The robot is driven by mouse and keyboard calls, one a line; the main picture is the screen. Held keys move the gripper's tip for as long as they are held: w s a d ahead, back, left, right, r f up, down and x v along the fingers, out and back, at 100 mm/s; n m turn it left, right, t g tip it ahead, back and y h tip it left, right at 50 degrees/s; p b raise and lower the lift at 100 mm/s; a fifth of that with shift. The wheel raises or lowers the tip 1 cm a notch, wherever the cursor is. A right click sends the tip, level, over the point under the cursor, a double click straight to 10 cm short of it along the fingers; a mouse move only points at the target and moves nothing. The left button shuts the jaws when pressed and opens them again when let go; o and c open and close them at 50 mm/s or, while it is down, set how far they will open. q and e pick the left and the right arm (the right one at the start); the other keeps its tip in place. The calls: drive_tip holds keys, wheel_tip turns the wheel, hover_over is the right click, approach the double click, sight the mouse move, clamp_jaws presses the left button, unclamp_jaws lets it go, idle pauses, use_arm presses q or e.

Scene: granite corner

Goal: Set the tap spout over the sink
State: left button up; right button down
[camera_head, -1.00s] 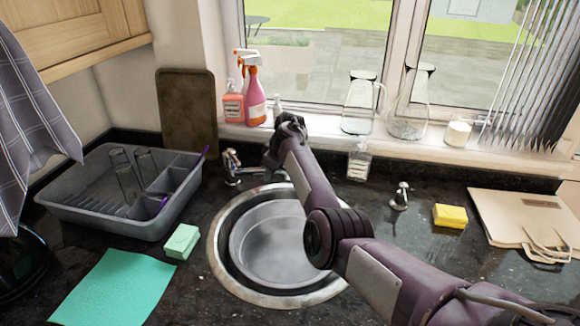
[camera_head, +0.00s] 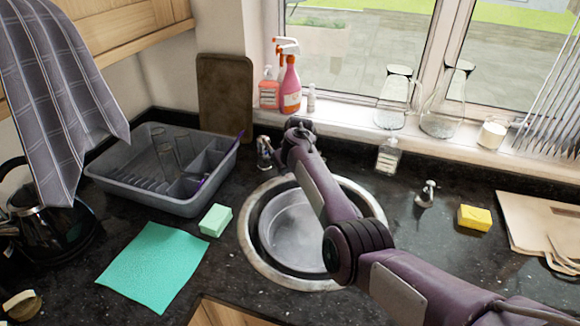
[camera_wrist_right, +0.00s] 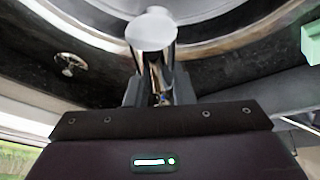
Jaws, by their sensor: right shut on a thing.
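My right gripper (camera_head: 298,132) is behind the sink, beside a chrome tap handle (camera_head: 264,152). My arm hides the spout in the head view. In the right wrist view the chrome tap spout (camera_wrist_right: 152,36) stands between the fingers of my right gripper (camera_wrist_right: 160,92), which is shut on it. The spout's round end shows against the sink rim and bowl in that view. The round steel sink (camera_head: 257,262) lies partly under my arm in the head view and fills the top of the wrist view (camera_wrist_right: 215,12). My left gripper is out of view.
A grey dish rack (camera_head: 130,188), green sponge (camera_head: 216,220) and teal cloth (camera_head: 150,265) lie left of the sink. A soap bottle (camera_head: 388,155), second chrome fitting (camera_head: 426,194) and yellow sponge (camera_head: 474,217) stand right. Glass jugs (camera_head: 440,110) line the sill.

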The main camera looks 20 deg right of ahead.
drive_tip(key=c, duration=1.3)
unclamp_jaws()
drive_tip(key=shift+o, duration=0.2)
drive_tip(key=shift+r, duration=0.1)
drive_tip(key=shift+s+r, duration=0.15)
drive_tip(key=shift+r, duration=0.1)
drive_tip(key=shift+b+v, duration=0.5)
drive_tip(key=shift+v, duration=3)
